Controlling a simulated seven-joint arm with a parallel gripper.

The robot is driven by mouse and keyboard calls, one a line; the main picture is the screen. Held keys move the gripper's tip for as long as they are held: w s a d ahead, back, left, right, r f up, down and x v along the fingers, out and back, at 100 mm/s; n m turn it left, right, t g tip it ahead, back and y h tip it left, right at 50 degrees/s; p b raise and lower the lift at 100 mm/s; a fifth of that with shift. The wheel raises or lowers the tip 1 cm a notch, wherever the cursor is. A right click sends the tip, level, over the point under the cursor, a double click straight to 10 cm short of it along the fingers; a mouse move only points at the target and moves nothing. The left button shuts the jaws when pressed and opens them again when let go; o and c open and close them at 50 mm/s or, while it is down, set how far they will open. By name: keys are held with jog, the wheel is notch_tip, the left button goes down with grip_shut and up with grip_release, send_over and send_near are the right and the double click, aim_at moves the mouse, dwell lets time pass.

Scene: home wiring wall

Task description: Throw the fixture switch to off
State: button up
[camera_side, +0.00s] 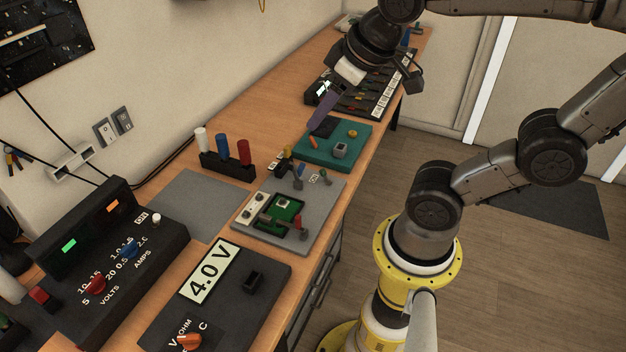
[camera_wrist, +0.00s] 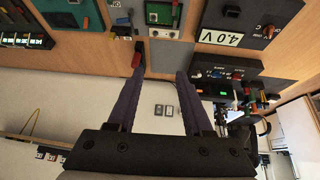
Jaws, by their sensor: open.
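The test fixture is a grey plate (camera_side: 325,207) with a green circuit board (camera_side: 285,212) on it, on the bench in the middle of the side view. A small red-tipped lever (camera_side: 302,223) stands near its front edge, and another small lever (camera_side: 296,182) stands near its back. I cannot tell which is the switch or its position. The fixture also shows, partly cut off, at the top of the wrist view (camera_wrist: 152,31). My gripper (camera_side: 318,110), with purple fingers, is open and empty above the bench, behind the fixture. It also shows in the wrist view (camera_wrist: 155,73).
A teal board (camera_side: 310,155) lies behind the fixture. A black rack with white, blue and red (camera_side: 244,153) cylinders stands at its left. A meter reading 4.0 V (camera_side: 209,272) and a power supply (camera_side: 110,270) are in front. A grey mat (camera_side: 195,205) is bare.

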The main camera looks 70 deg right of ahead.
jog(key=w+d+f+m+g+h, duration=0.1)
jog(key=w+d+f+g, duration=0.15)
jog(key=w+d, duration=0.35)
jog(key=m+g, duration=0.3)
jog(key=g, duration=0.1)
send_over(322, 170)
jog(key=a, duration=0.3)
notch_tip(322, 170, down, 16)
jog(key=d+f, duration=0.1)
jog(key=f, duration=0.3)
jog(key=d+f, duration=0.1)
jog(key=f, duration=0.4)
jog(key=d+f, duration=0.1)
jog(key=f, duration=0.3)
jog(key=shift+s+f, duration=0.1)
jog(key=shift+f, duration=0.05)
grip_shut()
